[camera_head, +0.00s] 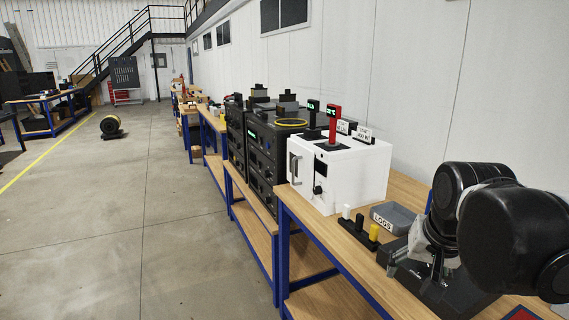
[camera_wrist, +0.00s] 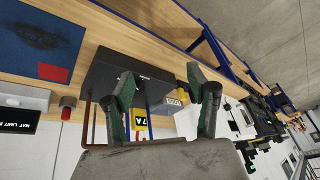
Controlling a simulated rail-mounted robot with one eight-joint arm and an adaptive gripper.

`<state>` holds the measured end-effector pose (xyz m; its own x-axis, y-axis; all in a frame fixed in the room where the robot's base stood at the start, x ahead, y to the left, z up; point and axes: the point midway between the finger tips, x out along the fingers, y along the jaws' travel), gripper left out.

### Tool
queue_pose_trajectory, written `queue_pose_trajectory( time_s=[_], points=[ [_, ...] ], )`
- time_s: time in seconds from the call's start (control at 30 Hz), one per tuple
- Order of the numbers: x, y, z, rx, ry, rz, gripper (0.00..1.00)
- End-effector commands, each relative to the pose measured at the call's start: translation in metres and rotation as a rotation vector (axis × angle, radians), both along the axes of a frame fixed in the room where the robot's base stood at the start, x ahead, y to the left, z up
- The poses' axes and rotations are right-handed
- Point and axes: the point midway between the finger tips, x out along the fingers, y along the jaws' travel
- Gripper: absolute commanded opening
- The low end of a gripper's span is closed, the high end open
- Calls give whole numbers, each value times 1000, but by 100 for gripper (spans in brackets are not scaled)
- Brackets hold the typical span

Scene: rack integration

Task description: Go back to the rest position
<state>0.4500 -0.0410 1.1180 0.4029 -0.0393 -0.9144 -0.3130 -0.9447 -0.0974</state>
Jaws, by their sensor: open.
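My gripper (camera_head: 418,276) is at the right of the head view, low over a dark box (camera_head: 452,298) on the wooden bench. In the wrist view my gripper (camera_wrist: 160,80) shows two green-padded fingers spread wide, with nothing held between them. The black box (camera_wrist: 112,68) lies beyond the fingers, and a yellow tag marked 7A (camera_wrist: 140,121) shows between them. I cannot tell whether a finger touches the box.
A white cabinet (camera_head: 338,178) and black rack units (camera_head: 262,160) stand farther along. A blue mat (camera_wrist: 45,35) lies nearby. The left floor is mostly clear.

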Motion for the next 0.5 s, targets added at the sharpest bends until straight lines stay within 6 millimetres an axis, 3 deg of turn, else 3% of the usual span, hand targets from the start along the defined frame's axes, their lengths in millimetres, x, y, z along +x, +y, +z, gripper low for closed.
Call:
queue_pose_trajectory(
  time_s=[0.1, 0.3, 0.5],
  points=[
    [-26, 14, -12, -32, -51, 86, 53],
    [-61, 31, -34, -87, -135, 217, 53],
    [-78, 39, -49, -123, -186, 292, 53]
  ],
)
